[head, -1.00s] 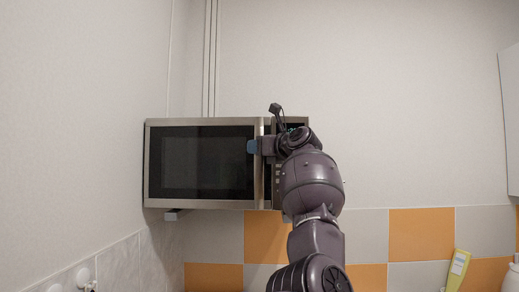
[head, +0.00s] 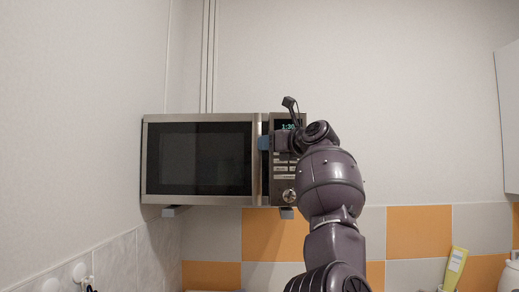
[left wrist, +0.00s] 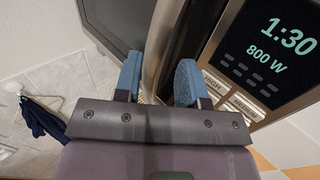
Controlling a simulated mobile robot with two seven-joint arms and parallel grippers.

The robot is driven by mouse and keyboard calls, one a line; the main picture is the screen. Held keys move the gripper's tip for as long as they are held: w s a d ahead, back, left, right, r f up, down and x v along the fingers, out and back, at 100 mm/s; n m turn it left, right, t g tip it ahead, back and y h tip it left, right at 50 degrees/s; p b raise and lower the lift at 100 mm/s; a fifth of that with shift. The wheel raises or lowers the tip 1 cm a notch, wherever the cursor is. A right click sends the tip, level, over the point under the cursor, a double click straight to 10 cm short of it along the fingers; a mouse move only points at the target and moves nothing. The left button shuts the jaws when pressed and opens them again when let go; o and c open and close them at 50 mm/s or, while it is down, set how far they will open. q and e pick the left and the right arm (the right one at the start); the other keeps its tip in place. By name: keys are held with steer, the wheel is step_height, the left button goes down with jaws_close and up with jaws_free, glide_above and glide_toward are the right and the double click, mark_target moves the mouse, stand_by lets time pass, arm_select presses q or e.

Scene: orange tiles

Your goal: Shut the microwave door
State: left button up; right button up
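The microwave (head: 222,118) is silver, with a dark-windowed door (head: 198,160) on its left and a control panel (head: 284,184) on its right. The door looks closed or nearly so; a dark upright strip shows between its silver edge and the panel, and I cannot tell whether it is a gap. My left gripper (head: 264,143) is at that edge, its blue tip in front of the strip. In the left wrist view the blue fingers (left wrist: 157,80) are apart, with the door's silver edge (left wrist: 158,48) showing between and beyond them. Contact is unclear. My right gripper is out of view.
The microwave sits on wall brackets (head: 287,213) above orange and light tiles (head: 418,232). A plain wall stands close on the left. A yellow bottle (head: 456,266) and a white cabinet (head: 508,120) are at the right.

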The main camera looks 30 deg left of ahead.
arm_select(q)
steer(key=shift+b+v, duration=0.5)
steer(key=shift+v, duration=2.3)
